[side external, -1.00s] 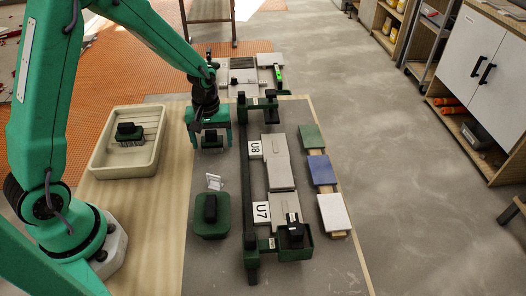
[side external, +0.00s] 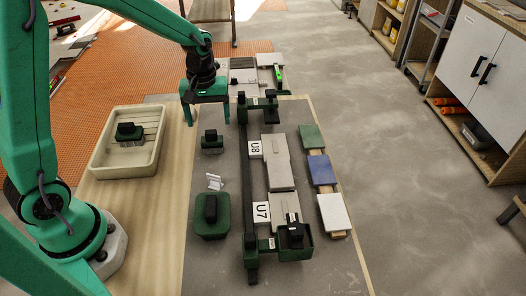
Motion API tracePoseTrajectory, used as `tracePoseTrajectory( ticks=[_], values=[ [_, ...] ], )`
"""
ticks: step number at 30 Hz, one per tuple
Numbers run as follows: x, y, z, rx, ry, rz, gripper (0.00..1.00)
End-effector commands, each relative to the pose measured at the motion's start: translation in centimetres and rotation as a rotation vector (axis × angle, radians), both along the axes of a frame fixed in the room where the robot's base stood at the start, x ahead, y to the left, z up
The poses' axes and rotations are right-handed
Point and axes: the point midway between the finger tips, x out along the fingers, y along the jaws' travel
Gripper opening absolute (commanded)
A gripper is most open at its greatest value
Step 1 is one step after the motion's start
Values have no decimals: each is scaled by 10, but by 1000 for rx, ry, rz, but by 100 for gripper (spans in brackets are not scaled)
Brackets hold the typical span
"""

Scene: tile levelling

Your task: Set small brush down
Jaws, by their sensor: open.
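The small brush (side external: 211,140), a dark green block with a black top and pale bristles, stands on the grey work surface (side external: 225,262). My gripper (side external: 207,112) is beyond the brush in the side external view, toward the back edge of the table. Its two green fingers are spread wide with nothing between them. The gripper is apart from the brush, and its exact height is hard to tell.
A cream tray (side external: 98,160) at left holds another brush (side external: 128,131). A green block with a black grip (side external: 211,215) and a small white rack (side external: 214,182) lie in front. A dark rail (side external: 245,170) with tiles runs along the right. Coloured sample tiles (side external: 318,168) lie farther right.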

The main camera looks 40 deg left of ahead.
Motion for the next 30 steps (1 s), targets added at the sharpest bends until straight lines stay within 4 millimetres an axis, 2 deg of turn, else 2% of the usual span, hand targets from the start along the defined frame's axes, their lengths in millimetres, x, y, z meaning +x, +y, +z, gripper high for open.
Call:
tracePoseTrajectory(
  ticks=[3,10,30],
  values=[
    [1,0,18,0,-4,0,78],
    [1,0,38,1,-2,0,78],
    [0,0,42,0,-1,-1,78]
  ],
)
